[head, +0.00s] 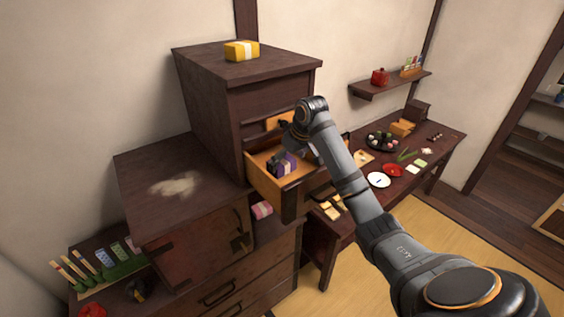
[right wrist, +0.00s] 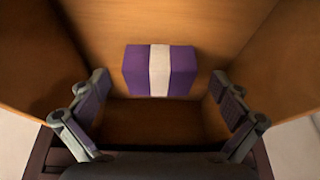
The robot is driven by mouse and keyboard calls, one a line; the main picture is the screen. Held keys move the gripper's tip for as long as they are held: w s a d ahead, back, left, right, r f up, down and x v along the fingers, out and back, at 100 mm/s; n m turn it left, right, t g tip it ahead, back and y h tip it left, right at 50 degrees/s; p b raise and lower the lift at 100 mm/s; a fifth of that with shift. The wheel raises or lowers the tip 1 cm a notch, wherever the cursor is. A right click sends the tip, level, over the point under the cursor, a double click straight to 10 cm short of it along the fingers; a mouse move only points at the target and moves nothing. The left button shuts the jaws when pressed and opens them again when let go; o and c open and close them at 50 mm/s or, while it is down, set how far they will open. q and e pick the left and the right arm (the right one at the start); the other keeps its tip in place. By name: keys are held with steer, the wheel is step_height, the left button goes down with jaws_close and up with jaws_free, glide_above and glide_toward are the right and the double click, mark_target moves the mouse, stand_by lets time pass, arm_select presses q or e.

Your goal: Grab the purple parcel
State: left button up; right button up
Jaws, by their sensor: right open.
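The purple parcel (head: 285,164) with a pale band lies in the open drawer (head: 266,183) of the dark chest. It also shows in the right wrist view (right wrist: 160,71), lying near the far wall of the wooden drawer. My right gripper (head: 282,158) reaches down into the drawer and partly hides the parcel in the head view. In the right wrist view its two fingers (right wrist: 161,108) are spread wide, one on each side, nearer than the parcel, with nothing between them. My left gripper is not in view.
The drawer's walls stand close around my fingers. A yellow parcel (head: 241,50) sits on top of the chest (head: 290,68). A pink parcel (head: 262,210) lies below the drawer. A side table (head: 437,150) with plates and food stands to the right.

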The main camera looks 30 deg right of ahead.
steer(key=shift+w+f, duration=0.2)
steer(key=shift+w, duration=0.05)
steer(key=shift+s, duration=0.1)
steer(key=c, duration=0.9)
steer(key=shift+c, duration=1.3)
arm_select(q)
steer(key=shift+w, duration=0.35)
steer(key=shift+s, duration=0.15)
arm_select(e)
steer(key=shift+r, duration=0.1)
